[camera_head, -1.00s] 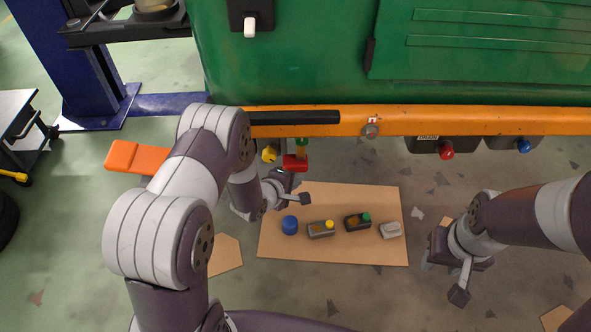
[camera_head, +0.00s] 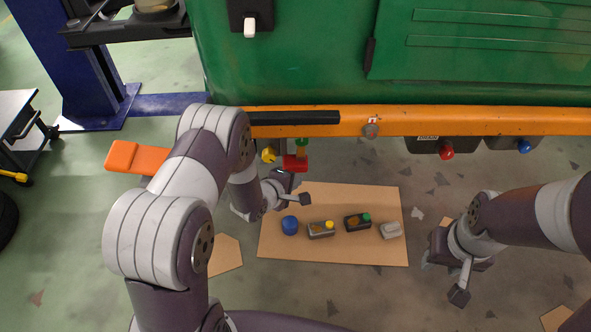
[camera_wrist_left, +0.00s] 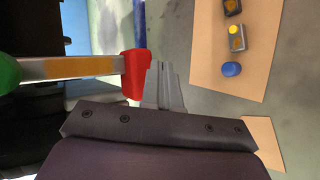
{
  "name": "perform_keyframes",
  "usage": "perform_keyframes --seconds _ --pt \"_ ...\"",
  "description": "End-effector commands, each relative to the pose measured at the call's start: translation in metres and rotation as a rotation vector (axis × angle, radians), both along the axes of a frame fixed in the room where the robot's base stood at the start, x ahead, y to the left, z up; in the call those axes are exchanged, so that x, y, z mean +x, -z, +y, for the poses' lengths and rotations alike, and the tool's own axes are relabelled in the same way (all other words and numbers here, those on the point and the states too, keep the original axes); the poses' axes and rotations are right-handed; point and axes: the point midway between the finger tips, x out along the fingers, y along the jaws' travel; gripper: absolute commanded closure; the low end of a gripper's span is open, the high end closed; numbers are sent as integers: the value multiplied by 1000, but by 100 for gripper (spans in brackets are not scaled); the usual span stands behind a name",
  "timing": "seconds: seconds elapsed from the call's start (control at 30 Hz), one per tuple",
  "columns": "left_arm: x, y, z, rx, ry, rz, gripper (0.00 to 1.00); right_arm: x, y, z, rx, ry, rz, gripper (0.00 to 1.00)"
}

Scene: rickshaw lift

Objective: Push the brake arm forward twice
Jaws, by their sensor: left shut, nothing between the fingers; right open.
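A lever-like part, which I take as the brake arm, hangs under the orange beam. It has a red block (camera_head: 295,164), a green end (camera_head: 302,142) and a grey stem with a yellow patch. In the left wrist view, the red block (camera_wrist_left: 136,75) is at the near end of the stem (camera_wrist_left: 75,67). My left gripper (camera_head: 288,176) is shut and empty. Its fingers (camera_wrist_left: 164,85) are right beside the red block in the left wrist view; I cannot tell whether they touch. My right gripper (camera_head: 430,262) is open, low at the right, away from the lever.
The green vehicle body (camera_head: 290,60) and orange beam (camera_head: 430,122) run across above. A yellow knob (camera_head: 269,154) is left of the lever. Red (camera_head: 446,153) and blue (camera_head: 524,147) knobs are at the right.

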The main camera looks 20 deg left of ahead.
Motion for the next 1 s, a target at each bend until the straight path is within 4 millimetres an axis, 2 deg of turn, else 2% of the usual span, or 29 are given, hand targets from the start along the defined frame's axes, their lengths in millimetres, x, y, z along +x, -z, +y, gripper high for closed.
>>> perform_keyframes --seconds 0.67,1.0 --pt "0 0 0 0 0 0 100 0 0 0 0 0 0 57" --pt "8 0 2 0 0 0 100 0 -2 0 0 0 0 57"
